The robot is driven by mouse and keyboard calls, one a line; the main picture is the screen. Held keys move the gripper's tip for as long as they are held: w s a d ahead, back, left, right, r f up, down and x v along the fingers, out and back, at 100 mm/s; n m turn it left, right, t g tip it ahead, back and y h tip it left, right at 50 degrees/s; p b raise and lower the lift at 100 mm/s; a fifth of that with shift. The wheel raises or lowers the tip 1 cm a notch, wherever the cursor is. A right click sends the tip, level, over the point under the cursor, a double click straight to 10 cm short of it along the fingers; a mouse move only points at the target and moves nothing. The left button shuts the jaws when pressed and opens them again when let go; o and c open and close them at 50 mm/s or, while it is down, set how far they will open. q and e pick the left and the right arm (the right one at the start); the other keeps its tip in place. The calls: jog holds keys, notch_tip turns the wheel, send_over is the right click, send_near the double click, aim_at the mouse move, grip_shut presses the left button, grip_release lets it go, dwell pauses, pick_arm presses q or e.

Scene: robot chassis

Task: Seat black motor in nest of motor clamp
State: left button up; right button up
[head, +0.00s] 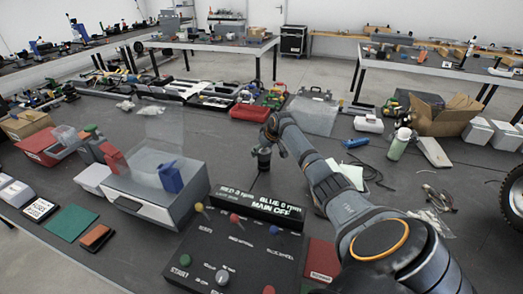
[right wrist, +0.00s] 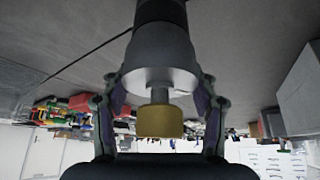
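My right gripper (head: 265,146) reaches in from the lower right, above the table just behind the control box. In the right wrist view, its two fingers (right wrist: 160,92) stand on either side of the motor (right wrist: 160,50), which has a dark body, a grey collar and a gold end piece. The fingers seem to press on the grey collar. In the head view the dark motor (head: 264,160) hangs below the gripper, roughly upright. I cannot make out the clamp's nest.
The black control box (head: 235,250) with coloured knobs reads "MAIN OFF". A red bin (head: 248,112), green-white bottle (head: 399,145), blue item (head: 355,143) and cardboard box (head: 445,120) stand on the table. Loose cables (head: 370,172) lie right of my gripper. Table around the motor is mostly bare.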

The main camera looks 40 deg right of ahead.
jog(key=o, duration=0.3)
jog(key=shift+o, duration=0.2)
jog(key=shift+s+r, duration=0.1)
jog(key=shift+r, duration=0.15)
jog(key=v, duration=1.1)
jog(key=shift+s+r, duration=0.15)
jog(key=shift+r, duration=0.15)
